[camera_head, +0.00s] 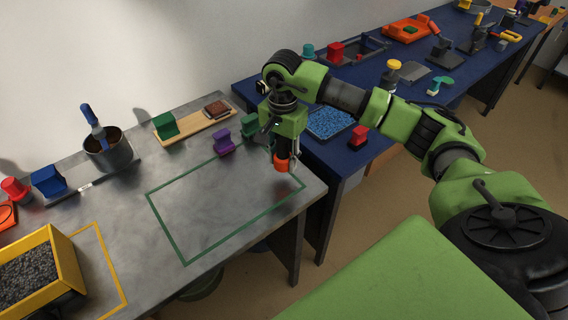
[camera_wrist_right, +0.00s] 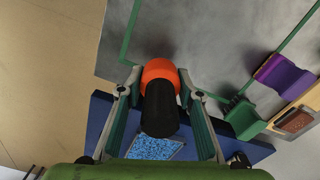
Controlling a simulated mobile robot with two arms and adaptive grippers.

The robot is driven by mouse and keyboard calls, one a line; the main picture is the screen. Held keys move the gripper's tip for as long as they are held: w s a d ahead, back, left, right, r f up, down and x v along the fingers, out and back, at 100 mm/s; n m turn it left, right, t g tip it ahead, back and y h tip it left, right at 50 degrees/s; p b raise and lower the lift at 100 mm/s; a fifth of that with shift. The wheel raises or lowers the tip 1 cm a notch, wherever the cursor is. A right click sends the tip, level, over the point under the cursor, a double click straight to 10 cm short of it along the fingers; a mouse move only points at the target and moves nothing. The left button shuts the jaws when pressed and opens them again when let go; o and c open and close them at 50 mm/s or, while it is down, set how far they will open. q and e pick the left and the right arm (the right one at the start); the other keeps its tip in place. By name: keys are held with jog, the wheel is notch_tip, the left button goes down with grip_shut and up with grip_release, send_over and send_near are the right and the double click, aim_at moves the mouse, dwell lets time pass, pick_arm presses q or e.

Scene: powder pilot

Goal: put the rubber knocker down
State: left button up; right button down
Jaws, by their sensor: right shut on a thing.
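The rubber knocker has an orange head (camera_head: 282,164) and a black handle (camera_wrist_right: 160,110). My right gripper (camera_head: 287,146) is shut on it, with the orange head pointing down over the right end of the grey table (camera_head: 215,250). In the right wrist view the handle stands between the two fingers and the head shows beyond it. I cannot tell whether the head touches the table. A green rectangle outline (camera_head: 185,262) lies on the table, left of the knocker. My left gripper is not in view.
Inside the outline the table is bare. A yellow bin (camera_head: 68,262) of dark granules stands at the front left. A blue table (camera_head: 345,155) adjoins on the right.

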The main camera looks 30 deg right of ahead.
aim_at(284, 165)
jog(key=shift+w+d+f, duration=0.1)
jog(key=shift+d+f, duration=0.1)
jog(key=shift+f, duration=0.1)
notch_tip(284, 165, down, 3)
jog(key=shift+w+d+f+p, duration=0.1)
jog(key=shift+p, duration=0.6)
jog(key=shift+f, duration=0.25)
jog(key=c, duration=1.4)
grip_release()
jog(key=shift+c, duration=0.2)
jog(key=shift+r, duration=0.1)
jog(key=shift+r, duration=0.25)
notch_tip(284, 165, up, 12)
jog(key=shift+f+b, duration=0.15)
jog(key=shift+b, duration=1)
